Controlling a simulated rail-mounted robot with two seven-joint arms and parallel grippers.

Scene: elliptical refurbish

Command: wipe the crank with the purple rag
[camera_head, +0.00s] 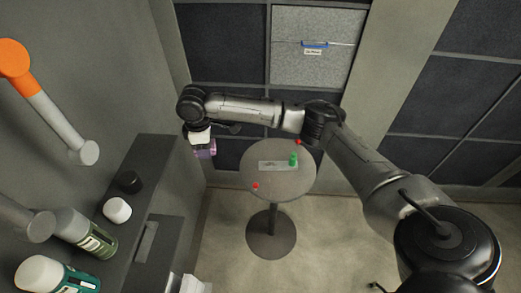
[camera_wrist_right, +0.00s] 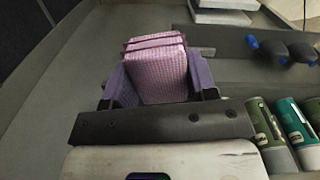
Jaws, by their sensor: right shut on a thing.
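My right gripper (camera_head: 203,146) is at the end of my right arm, left of the round table in the head view. It is shut on the purple rag (camera_head: 205,152), a folded, checked pink-purple cloth. The rag also shows in the right wrist view (camera_wrist_right: 155,72), gripped between purple-grey fingers and clear of other things. An orange and light grey bar (camera_head: 45,105) with a round grey end is at the upper left. It may be the crank, but I cannot tell for certain. The rag is apart from it. My left gripper is not seen.
A small round table (camera_head: 285,182) holds a green item and small red items. Blue and black handles (camera_wrist_right: 285,50) lie on a surface in the wrist view.

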